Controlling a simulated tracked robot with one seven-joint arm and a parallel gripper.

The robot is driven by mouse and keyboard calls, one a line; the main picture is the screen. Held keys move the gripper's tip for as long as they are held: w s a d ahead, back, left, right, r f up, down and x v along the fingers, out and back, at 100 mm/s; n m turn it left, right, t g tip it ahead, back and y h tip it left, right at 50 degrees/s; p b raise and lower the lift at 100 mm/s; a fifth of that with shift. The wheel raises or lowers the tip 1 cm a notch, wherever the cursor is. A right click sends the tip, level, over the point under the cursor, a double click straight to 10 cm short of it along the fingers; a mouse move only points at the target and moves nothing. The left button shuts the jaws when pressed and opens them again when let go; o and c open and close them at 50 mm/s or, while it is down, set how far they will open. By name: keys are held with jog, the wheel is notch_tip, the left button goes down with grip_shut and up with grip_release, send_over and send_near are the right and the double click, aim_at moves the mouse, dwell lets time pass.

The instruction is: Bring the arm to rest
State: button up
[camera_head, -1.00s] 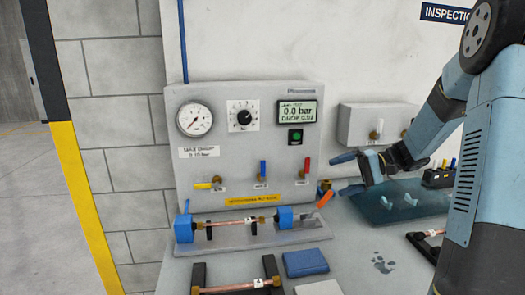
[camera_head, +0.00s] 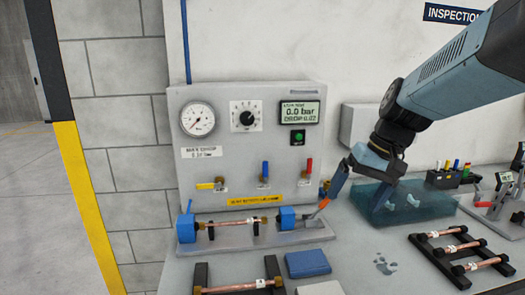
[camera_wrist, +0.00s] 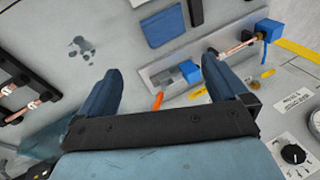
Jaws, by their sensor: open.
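My gripper (camera_head: 360,194) is open and empty. It points down in front of the right side of the test panel (camera_head: 185,165), near the right end of the clamp fixture (camera_head: 305,238). In the wrist view my gripper (camera_wrist: 162,66) shows two blue fingers spread wide, with nothing between them but the bench and fixture beyond. A copper tube (camera_head: 238,221) lies across the fixture between two blue clamps. An orange-tipped part (camera_head: 318,208) shows just left of my gripper; I cannot tell whether they touch.
A rack with several copper tubes (camera_head: 460,250) sits at the right. The bench (camera_head: 345,265) between is mostly bare.

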jog(key=s+d+r+t+h, duration=0.3)
jog(key=s+t, duration=0.1)
jog(key=s, duration=0.4)
jog(key=shift+s+h, duration=0.2)
jog(key=shift+h, duration=0.1)
